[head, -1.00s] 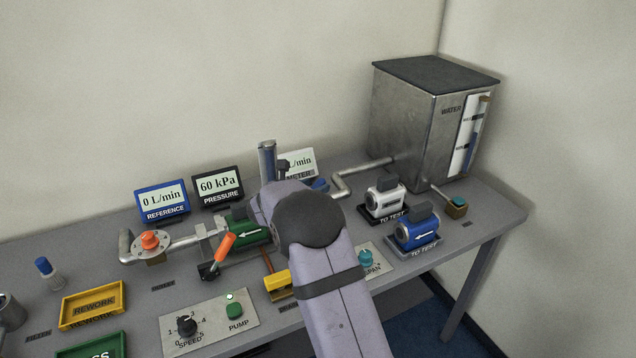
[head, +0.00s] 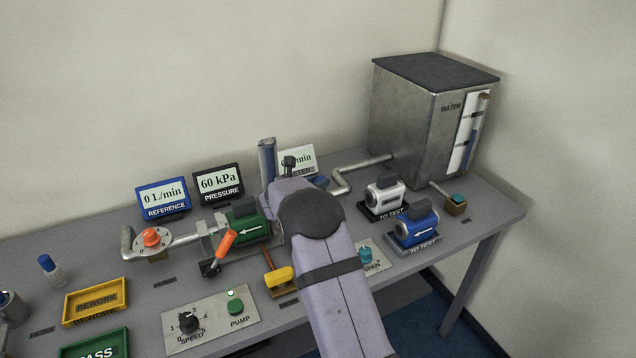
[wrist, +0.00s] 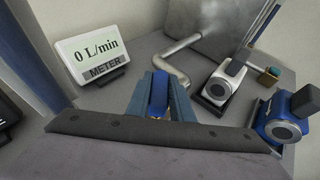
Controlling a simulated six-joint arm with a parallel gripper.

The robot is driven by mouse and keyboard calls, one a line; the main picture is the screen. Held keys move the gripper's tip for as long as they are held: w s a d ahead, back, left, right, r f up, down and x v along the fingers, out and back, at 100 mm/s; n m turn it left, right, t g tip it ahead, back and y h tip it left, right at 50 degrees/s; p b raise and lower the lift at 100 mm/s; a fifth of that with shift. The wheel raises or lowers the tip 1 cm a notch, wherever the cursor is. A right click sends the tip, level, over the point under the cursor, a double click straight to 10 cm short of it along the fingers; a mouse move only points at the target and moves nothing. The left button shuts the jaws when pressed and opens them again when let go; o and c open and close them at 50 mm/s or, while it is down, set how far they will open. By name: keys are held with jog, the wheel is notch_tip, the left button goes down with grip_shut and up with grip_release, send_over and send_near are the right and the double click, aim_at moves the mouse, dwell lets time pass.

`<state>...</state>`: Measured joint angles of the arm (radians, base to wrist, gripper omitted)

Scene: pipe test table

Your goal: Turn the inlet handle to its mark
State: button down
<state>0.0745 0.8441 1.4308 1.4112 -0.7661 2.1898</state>
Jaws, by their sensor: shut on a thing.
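My gripper (wrist: 160,98) shows in the wrist view with two blue-grey fingers, shut on a bright blue piece (wrist: 158,92), which seems to be the inlet handle. It sits at the near end of the bent metal pipe (wrist: 182,62) that runs from the water tank. In the head view my arm hides the gripper and most of this spot; only a small blue part (head: 318,181) shows beside the pipe end. I cannot make out the handle's mark or its exact angle.
The METER display (wrist: 92,50) stands left of the gripper and reads 0 L/min. A white unit (head: 385,196) and a blue unit (head: 416,225) stand to the right. The tank (head: 425,120) is behind. A green unit (head: 245,228) with an orange lever (head: 226,245) is left of my arm.

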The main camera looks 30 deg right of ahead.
jog(key=shift+f+n+t+y+b, duration=0.15)
jog(key=shift+n+t+y+b, duration=0.2)
jog(key=shift+b, duration=1.05)
jog(key=n+t+y+b, duration=0.1)
jog(key=b, duration=0.3)
jog(key=shift+d+f+b, duration=0.1)
jog(key=shift+f+b, duration=0.05)
jog(key=shift+b, duration=0.2)
jog(key=n+t+y+b, duration=0.2)
jog(key=n+y+b, duration=0.2)
jog(key=b, duration=0.5)
jog(key=shift+t, duration=0.25)
jog(key=n+y+b, duration=0.2)
jog(key=b, duration=0.1)
jog(key=shift+r+t, duration=0.2)
jog(key=shift+t, duration=0.2)
jog(key=shift+r+n+y+b, duration=0.2)
jog(key=shift+n+y+b, duration=0.4)
jog(key=shift+n+y, duration=0.85)
jog(key=c, duration=1.6)
grip_release()
jog(key=shift+o, duration=0.2)
